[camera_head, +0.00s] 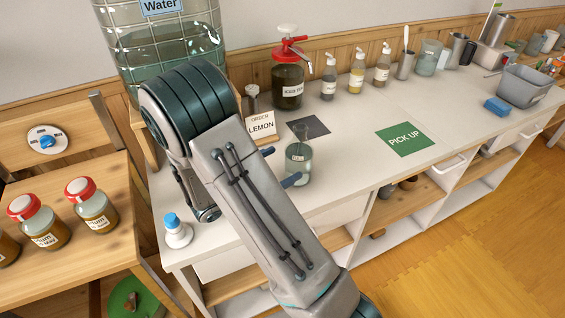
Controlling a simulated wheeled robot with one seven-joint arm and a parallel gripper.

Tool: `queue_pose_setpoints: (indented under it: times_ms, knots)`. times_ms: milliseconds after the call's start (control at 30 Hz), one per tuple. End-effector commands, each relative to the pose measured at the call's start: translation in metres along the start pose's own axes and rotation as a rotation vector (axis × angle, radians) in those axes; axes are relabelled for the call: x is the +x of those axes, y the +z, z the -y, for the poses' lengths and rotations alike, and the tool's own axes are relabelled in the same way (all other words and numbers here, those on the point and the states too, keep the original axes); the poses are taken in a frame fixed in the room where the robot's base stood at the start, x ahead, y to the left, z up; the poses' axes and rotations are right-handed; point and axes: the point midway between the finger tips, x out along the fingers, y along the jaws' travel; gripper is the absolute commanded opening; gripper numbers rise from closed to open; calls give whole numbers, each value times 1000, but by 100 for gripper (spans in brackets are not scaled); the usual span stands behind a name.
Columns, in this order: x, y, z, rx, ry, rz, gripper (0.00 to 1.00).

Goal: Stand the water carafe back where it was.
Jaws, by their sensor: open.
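A clear glass carafe (299,163) with water in its lower part and a small label stands upright on the white counter, just in front of a dark square mat (317,127). My gripper (279,166) is open at the carafe's left side. One fingertip is left of the glass and the other crosses in front of its lower part. I cannot tell whether either finger touches it. My arm hides the gripper's palm. A large water tank (165,45) labelled "Water" stands at the back left.
An "ORDER LEMON" card (261,127) and a red-topped pump jar (288,80) stand behind the carafe. Several small bottles line the back wall. A green "PICK UP" mat (405,139) lies to the right, bare. A white-and-blue item (176,232) stands at the counter's front left.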

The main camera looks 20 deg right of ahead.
Motion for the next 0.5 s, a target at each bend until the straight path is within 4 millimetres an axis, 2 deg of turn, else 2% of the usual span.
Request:
queue_pose_setpoints:
  times_ms: [500]
  knots:
    - [-12, 0, 0, 0, 0, 0, 96]
